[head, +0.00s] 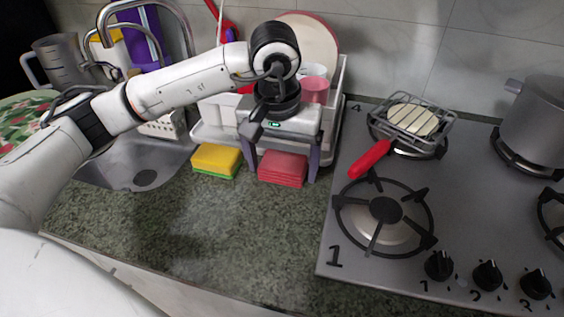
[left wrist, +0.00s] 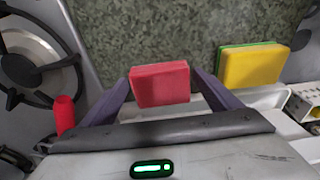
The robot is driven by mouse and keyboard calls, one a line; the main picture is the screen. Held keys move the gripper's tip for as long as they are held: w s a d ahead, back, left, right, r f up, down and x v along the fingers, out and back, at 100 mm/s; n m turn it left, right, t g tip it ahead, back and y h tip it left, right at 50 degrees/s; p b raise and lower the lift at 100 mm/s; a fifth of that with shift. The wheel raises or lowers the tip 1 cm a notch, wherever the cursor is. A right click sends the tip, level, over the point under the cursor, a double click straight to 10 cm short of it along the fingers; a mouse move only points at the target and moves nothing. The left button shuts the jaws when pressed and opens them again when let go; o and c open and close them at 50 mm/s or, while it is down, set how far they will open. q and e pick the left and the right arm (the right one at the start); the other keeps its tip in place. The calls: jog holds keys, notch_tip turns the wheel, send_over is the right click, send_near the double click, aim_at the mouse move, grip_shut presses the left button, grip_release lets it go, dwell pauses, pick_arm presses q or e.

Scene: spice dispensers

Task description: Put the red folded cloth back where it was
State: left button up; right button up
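The red folded cloth (head: 283,169) lies on the dark counter in front of the dish rack, right of a sponge. My left gripper (head: 283,172) comes down over it, with one finger on each side. The left wrist view shows the cloth (left wrist: 160,84) between the two spread fingers (left wrist: 160,82). The fingers stand wide, very near the cloth's sides; I see no clear grip, and exact contact is hard to tell. My right gripper is not in view.
A yellow and green sponge (head: 217,160) lies just left of the cloth. The dish rack (head: 340,110) with dishes stands behind. The sink (head: 130,165) is to the left, and the stove (head: 350,245) with a red-handled grill pan (head: 412,120) to the right. The front counter (head: 225,240) is clear.

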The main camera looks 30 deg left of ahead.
aim_at(279, 173)
pick_arm(q)
jog(key=shift+r, duration=0.1)
notch_tip(279, 173, up, 12)
jog(key=s, duration=0.1)
jog(key=shift+s+d+p, duration=0.2)
jog(key=shift+s+p, duration=0.2)
dwell(0.6)
